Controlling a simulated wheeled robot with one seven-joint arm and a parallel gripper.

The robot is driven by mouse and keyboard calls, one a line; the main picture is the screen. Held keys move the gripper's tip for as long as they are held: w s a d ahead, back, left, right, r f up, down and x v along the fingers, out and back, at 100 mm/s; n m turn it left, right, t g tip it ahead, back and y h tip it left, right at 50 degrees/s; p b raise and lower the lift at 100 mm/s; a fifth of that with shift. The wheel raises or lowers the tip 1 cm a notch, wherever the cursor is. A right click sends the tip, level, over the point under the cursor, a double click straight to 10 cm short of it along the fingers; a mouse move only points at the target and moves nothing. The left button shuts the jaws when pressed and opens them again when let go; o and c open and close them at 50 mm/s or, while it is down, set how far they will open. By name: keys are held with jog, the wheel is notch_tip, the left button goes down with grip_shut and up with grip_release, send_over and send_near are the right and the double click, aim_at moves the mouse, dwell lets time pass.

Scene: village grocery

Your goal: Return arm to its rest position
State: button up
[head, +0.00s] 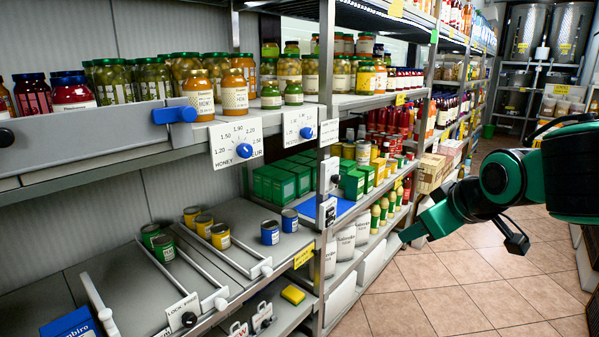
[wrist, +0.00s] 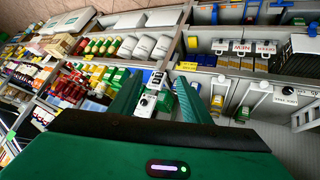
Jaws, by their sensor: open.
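My green and black arm (head: 505,185) reaches in from the right edge of the head view, over the aisle. My gripper (head: 408,236) is at its left end, in front of the lower shelves with white bags and pointing left and slightly down. In the wrist view the two green fingers of my gripper (wrist: 157,88) stand apart. Nothing is held between them. A white fixture with a dial (wrist: 149,103) shows in the gap, beyond the fingers, on the shelf post.
The shelf rack (head: 320,180) runs along the left with jars, cans and green boxes (head: 282,181). White bags (head: 346,240) stand low, close to my gripper. The tiled aisle floor (head: 455,285) is clear. Dark crates (head: 593,310) stand at the right edge.

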jog(key=s+d+f+m+g+h, duration=0.2)
jog(key=s+d+f+m+g, duration=0.35)
jog(key=s+d, duration=0.6)
jog(key=s+d+f+m+g, duration=0.1)
jog(key=s+d+f+m, duration=0.1)
jog(key=s, duration=0.4)
jog(key=s+d+f+m+g+y, duration=0.1)
jog(key=s+d+f+m+g, duration=0.1)
jog(key=s+f+m, duration=0.2)
jog(key=s, duration=0.3)
jog(key=shift+s+d+m, duration=0.15)
jog(key=shift+d+m, duration=0.2)
